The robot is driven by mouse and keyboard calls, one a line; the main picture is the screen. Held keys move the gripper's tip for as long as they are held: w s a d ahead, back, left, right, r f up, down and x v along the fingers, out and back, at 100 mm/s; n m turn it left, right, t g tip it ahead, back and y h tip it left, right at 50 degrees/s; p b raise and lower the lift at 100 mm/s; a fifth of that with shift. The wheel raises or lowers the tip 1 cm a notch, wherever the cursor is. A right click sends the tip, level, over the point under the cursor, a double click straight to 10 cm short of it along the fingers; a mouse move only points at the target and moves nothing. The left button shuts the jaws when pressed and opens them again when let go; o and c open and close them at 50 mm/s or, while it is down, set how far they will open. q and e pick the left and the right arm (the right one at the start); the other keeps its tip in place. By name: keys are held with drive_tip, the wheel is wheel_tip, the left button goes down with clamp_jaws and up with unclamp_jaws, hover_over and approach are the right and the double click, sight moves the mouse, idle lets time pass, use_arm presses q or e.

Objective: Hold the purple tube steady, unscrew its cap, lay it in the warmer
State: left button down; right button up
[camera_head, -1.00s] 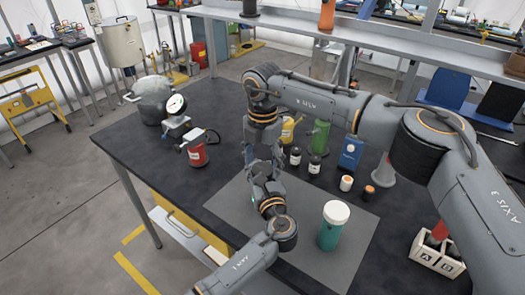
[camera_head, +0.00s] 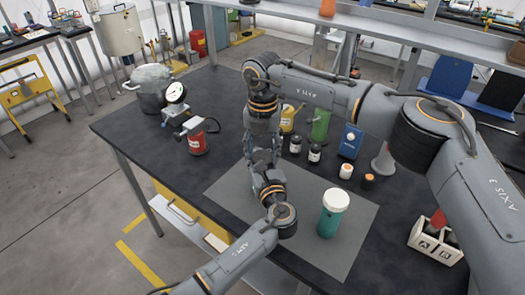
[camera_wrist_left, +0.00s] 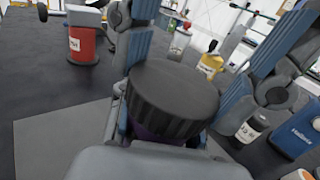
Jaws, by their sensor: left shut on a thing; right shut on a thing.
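In the left wrist view the purple tube (camera_wrist_left: 148,135) stands in front of my left palm. Only a strip of it shows below its wide, ribbed black cap (camera_wrist_left: 172,92). My left gripper (camera_head: 268,176) reaches in from the front of the table and is shut on the tube. My right gripper (camera_head: 264,150) comes down from above and is shut around the cap, with blue-grey fingers on both sides. In the head view the two grippers meet and hide the tube and cap. I cannot make out a warmer for certain.
A teal bottle with a white lid (camera_head: 331,213) stands on the grey mat (camera_head: 345,245), right of my left arm. Small jars (camera_head: 305,151), a red canister (camera_head: 197,143), a covered pot (camera_head: 150,88) and a divided caddy (camera_head: 436,243) are around. The table's left front is clear.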

drive_tip(key=n, duration=0.8)
drive_tip(key=shift+n, duration=0.3)
drive_tip(key=n, duration=0.3)
drive_tip(key=shift+n, duration=0.4)
drive_tip(key=n, duration=0.3)
drive_tip(key=o, duration=1.3)
